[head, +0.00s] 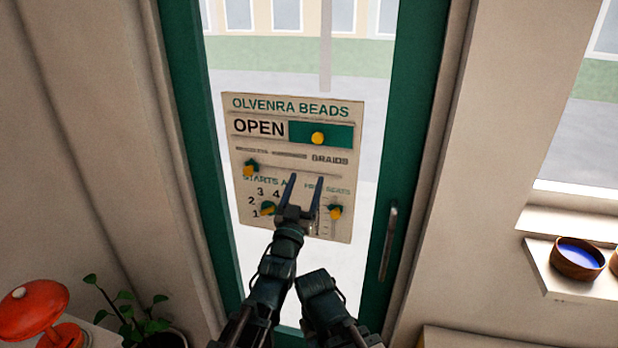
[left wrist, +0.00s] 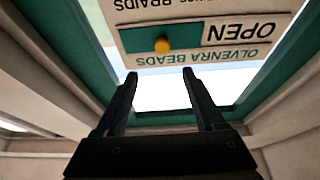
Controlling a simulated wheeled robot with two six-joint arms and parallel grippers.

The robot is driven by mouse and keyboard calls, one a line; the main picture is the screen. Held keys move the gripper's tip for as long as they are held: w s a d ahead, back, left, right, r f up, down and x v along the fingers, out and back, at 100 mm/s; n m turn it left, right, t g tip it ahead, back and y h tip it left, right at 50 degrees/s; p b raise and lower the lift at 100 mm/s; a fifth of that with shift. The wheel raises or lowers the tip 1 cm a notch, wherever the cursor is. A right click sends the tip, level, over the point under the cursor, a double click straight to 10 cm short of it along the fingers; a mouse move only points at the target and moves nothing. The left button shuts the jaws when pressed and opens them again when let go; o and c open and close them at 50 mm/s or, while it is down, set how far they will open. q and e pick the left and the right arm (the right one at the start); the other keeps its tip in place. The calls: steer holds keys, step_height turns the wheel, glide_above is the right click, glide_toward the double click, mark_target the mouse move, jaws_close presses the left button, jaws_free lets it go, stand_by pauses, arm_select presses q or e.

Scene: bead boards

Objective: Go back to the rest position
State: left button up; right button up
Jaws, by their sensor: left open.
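My left gripper (head: 306,182) is open and empty in front of the lower middle of a cream sign board (head: 240,140). The board hangs at the glass door and reads OLVENRA BEADS, with OPEN showing beside a green slide with a yellow knob (head: 318,138). Below are a slider knob at the left (head: 250,168), a dial knob (head: 267,208) and a slider knob at the right (head: 335,211). My gripper hides part of the lower lettering. In the left wrist view the open fingers (left wrist: 160,78) point toward the board, seen upside down. My right gripper is not distinguishable.
The green door frame (head: 420,80) has a metal handle (head: 388,243) at right. A red lamp (head: 35,308) and a potted plant (head: 128,318) stand at lower left. A bowl of blue beads (head: 577,258) sits on a ledge at right.

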arm_select(q)
steer(key=shift+f, duration=0.1)
steer(key=s+a+f+n+g+y, duration=0.1)
steer(key=s+a+f+g+y, duration=0.1)
steer(key=a+f+g, duration=0.5)
steer(key=s+a+f+n+g+y, duration=0.1)
steer(key=s+a+f+g+y, duration=0.15)
steer(key=f, duration=0.75)
steer(key=s+a+f+n+g+y, duration=0.15)
steer(key=a+f+g, duration=0.3)
steer(key=f, duration=0.45)
steer(key=s+a+f+g+y, duration=0.1)
steer(key=s+a+f+g, duration=0.15)
steer(key=s, duration=0.35)
steer(key=s+a+f+g, duration=0.2)
steer(key=s+a+g, duration=0.15)
steer(key=s, duration=0.25)
steer(key=s+d+f+m+g+y+b, duration=0.1)
steer(key=s+d+f+m+b, duration=0.2)
steer(key=d, duration=0.8)
steer(key=s+f+b, duration=0.2)
steer(key=s, duration=0.1)
steer(key=shift+f+m+g+b, duration=0.15)
steer(key=shift+m+g+b, duration=0.15)
steer(key=shift+m, duration=0.05)
